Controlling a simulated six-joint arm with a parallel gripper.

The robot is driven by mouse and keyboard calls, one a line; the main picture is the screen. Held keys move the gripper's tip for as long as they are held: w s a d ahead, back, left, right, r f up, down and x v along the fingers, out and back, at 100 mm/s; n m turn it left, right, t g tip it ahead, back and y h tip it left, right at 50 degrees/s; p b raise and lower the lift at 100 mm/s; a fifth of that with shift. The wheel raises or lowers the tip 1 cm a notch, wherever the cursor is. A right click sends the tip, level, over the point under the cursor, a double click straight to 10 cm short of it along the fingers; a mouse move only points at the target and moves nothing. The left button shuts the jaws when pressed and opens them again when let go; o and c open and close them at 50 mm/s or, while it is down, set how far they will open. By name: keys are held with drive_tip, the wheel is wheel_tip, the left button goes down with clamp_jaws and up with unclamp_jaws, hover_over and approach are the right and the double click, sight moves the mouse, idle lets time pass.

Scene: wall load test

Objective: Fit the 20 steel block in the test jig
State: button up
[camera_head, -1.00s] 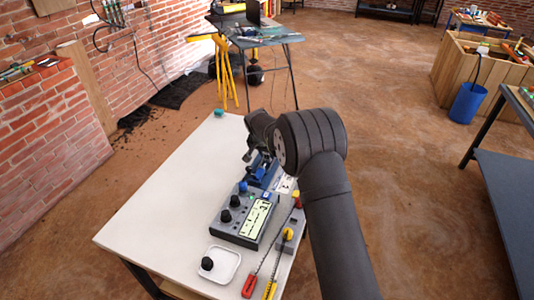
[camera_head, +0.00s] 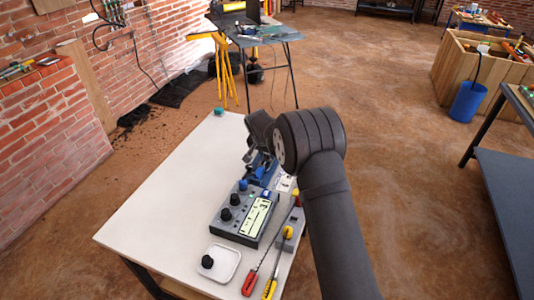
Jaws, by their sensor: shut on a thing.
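My gripper (camera_head: 250,155) is over the white table, just above and at the back of the blue test jig (camera_head: 262,172). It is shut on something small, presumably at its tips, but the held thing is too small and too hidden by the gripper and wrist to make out. No steel block can be told clearly in the head view. The jig sits behind a grey control box (camera_head: 243,212) with black knobs and a lit screen. My arm covers the area right of the jig.
A white tray (camera_head: 219,264) with a black knob-like piece stands at the table's front. Red and yellow-handled tools (camera_head: 270,288) lie beside it. A small teal thing (camera_head: 219,112) sits at the far corner. The white table's (camera_head: 160,205) left side is clear.

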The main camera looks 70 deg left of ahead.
drive_tip(key=shift+f, duration=0.1)
idle(0.3)
drive_tip(key=o, duration=1)
drive_tip(key=c, duration=0.3)
drive_tip(key=shift+r, duration=3.5)
drive_tip(key=shift+f, duration=3.5)
